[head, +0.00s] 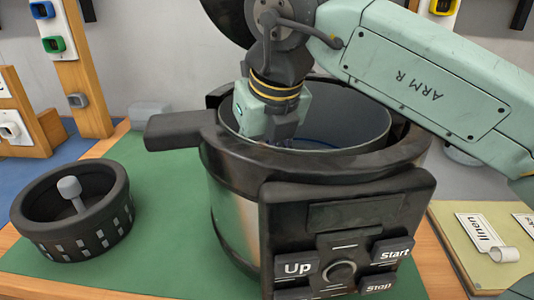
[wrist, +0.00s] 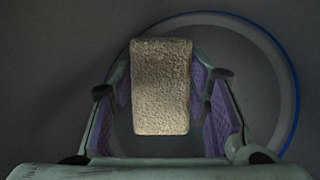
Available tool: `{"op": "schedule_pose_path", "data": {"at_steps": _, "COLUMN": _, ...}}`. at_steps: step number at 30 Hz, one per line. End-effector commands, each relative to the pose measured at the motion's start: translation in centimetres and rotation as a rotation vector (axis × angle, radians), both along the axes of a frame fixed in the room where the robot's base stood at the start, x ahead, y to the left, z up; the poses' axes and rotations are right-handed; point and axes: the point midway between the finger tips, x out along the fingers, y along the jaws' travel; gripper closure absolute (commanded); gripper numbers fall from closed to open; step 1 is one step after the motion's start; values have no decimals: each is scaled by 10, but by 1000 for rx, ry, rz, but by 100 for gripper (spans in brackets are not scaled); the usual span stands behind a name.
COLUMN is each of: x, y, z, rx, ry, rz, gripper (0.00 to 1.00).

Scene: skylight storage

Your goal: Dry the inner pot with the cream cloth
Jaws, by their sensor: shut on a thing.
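The inner pot (head: 350,122) is a grey round vessel set inside a large black and steel cooker (head: 235,205). My gripper (head: 282,138) reaches down through the open top into the pot, left of its middle; the fingertips are hidden in the head view. In the wrist view my gripper (wrist: 160,75) is shut on the cream cloth (wrist: 160,90), a rough folded block between the purple finger pads. The pot's round floor, with a blue ring (wrist: 284,70), shows behind the cloth. I cannot tell whether the cloth touches the pot.
A black slotted basket (head: 75,212) with a grey knob stands on the green mat (head: 150,240) at left. The cooker's front panel has Up, Start and Stop buttons. A board with a "linen" label (head: 483,230) lies at right. Wooden posts (head: 85,80) stand at back left.

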Motion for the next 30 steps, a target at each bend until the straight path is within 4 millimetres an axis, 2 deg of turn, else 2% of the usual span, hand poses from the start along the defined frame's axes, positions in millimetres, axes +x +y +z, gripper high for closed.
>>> {"op": "schedule_pose_path", "data": {"at_steps": 1, "x": -1, "y": 9, "z": 2, "rx": 18, "ry": -7, "rz": 18, "gripper": 93}}
{"op": "schedule_pose_path", "data": {"at_steps": 13, "x": 2, "y": 37, "z": 4, "rx": 17, "ry": -7, "rz": 20, "gripper": 93}}
{"op": "schedule_pose_path", "data": {"at_steps": 24, "x": 3, "y": 39, "z": 7, "rx": 20, "ry": -9, "rz": 17, "gripper": 93}}
{"op": "schedule_pose_path", "data": {"at_steps": 30, "x": 4, "y": 39, "z": 19, "rx": 21, "ry": -11, "rz": 16, "gripper": 93}}
